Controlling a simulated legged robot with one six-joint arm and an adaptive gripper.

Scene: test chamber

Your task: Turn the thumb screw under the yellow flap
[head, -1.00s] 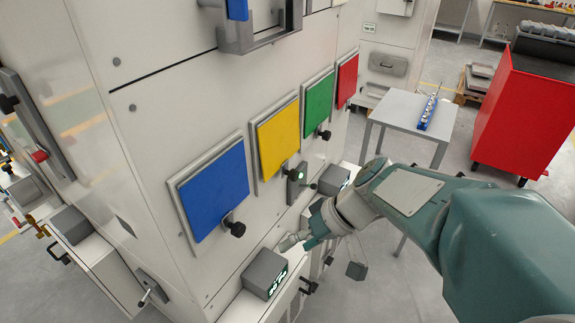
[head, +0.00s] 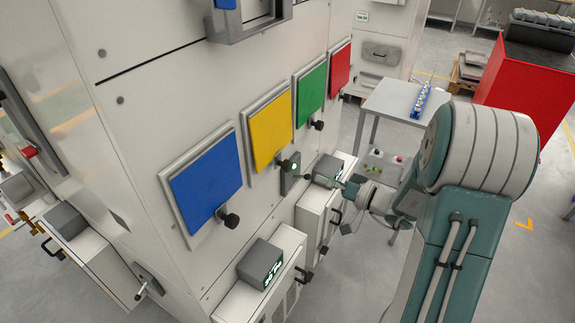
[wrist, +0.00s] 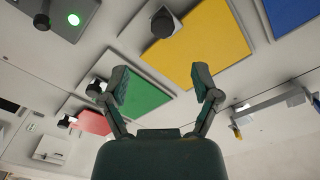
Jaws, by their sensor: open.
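The yellow flap (head: 270,130) sits on the pale cabinet wall between the blue and green flaps. Its black thumb screw (head: 285,165) sticks out at its lower edge. In the wrist view the yellow flap (wrist: 210,45) is beyond the fingers at the upper middle, and its thumb screw (wrist: 163,22) is near the top edge. My gripper (wrist: 160,83) is open and empty, fingers apart, touching nothing I can see. In the head view my gripper (head: 330,183) is small, to the right of and lower than the yellow flap's screw.
The blue flap (head: 207,185), green flap (head: 310,93) and red flap (head: 340,67) have similar black knobs. A grey plate (head: 289,178) with a green light is below the yellow flap. Grey boxes (head: 260,263) stand on ledges beneath. A small table (head: 390,100) stands behind.

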